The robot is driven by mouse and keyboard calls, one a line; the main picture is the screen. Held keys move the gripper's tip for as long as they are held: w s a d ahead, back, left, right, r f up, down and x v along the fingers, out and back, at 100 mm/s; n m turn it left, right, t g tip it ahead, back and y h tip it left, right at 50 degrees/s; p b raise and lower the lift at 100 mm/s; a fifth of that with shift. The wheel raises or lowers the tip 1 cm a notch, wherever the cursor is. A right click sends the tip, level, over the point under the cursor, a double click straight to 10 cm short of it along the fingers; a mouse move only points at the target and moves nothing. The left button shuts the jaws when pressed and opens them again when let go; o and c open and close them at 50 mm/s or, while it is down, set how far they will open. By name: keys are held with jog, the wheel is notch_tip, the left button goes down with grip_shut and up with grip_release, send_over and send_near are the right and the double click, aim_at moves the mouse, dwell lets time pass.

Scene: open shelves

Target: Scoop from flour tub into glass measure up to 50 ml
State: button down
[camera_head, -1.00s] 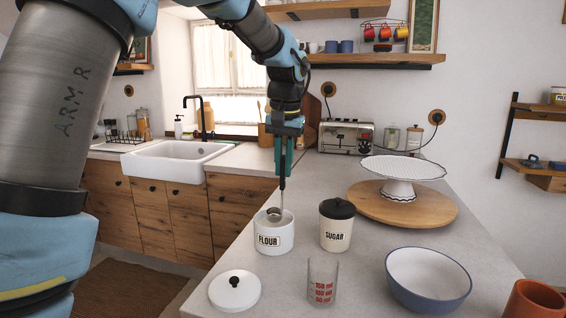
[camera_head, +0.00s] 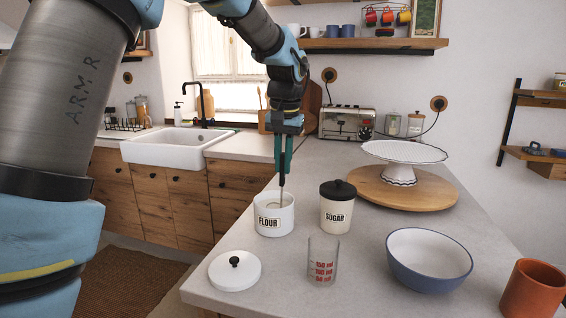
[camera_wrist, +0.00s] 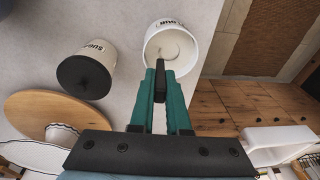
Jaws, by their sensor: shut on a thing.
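The white flour tub (camera_head: 270,222) stands open on the counter, and it also shows in the wrist view (camera_wrist: 191,48). My gripper (camera_head: 282,178) is above the tub, pointing down, shut on the dark handle of a scoop (camera_head: 281,192). The scoop's lower end is inside the tub; its bowl is mostly hidden there. The glass measure (camera_head: 322,262), with red ml marks, stands upright in front and to the right of the tub. It looks empty. The tub's white lid (camera_head: 235,272) with a black knob lies on the counter to the left of the measure.
A sugar jar (camera_head: 336,212) with a black lid stands close to the right of the tub. A blue bowl (camera_head: 428,278) and a terracotta cup (camera_head: 533,290) stand at the right. A cake stand (camera_head: 402,165) on a round board (camera_head: 430,196) is behind. The sink is at the left.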

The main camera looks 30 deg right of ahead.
jog(key=shift+r, duration=0.1)
jog(key=r+p, duration=0.1)
jog(key=r, duration=0.1)
jog(key=r+p, duration=0.2)
jog(key=s+r+p, duration=0.1)
jog(key=r+p, duration=0.1)
jog(key=shift+a+r, duration=0.1)
notch_tip(320, 180, up, 5)
jog(key=p, duration=0.4)
jog(key=shift+w+f, duration=0.1)
jog(key=shift+f, duration=0.1)
